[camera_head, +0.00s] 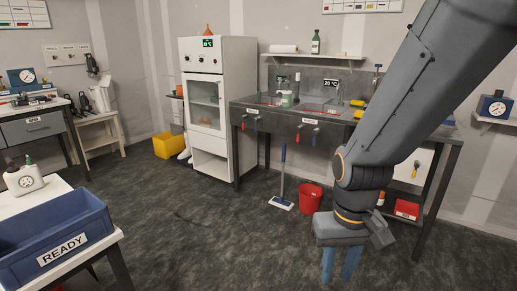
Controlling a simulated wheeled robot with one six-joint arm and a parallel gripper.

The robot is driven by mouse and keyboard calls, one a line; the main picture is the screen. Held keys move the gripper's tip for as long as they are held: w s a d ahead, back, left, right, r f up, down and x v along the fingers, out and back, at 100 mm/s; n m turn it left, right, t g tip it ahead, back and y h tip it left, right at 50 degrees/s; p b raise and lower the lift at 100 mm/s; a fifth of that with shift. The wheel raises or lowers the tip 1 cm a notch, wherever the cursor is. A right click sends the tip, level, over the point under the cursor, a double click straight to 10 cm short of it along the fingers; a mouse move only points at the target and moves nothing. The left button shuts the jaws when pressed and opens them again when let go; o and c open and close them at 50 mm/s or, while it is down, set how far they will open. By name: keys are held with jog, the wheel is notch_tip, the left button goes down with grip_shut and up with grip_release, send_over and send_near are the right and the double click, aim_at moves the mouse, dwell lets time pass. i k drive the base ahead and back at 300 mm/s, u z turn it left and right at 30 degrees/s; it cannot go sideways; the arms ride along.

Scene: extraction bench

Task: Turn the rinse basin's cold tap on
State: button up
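A dark grey sink bench (277,119) stands along the back wall with two basins in its top. Small levers hang on the bench front beside two white labels, too small to read, so I cannot tell which basin is the rinse basin. Under the right label are a red lever (299,129) and a blue lever (317,136). More levers (243,122) hang by the left label. My gripper (339,268) points down in the foreground, open and empty, well short of the bench.
A red bucket (310,197) and a mop (282,180) stand on the floor before the bench. A white cabinet (228,115) stands left of it, with a yellow bin (168,146) farther left. A blue "READY" crate (52,235) sits front left. The middle floor is clear.

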aim_at(317, 130)
jog(key=i, duration=2.3)
jog(key=z, duration=0.1)
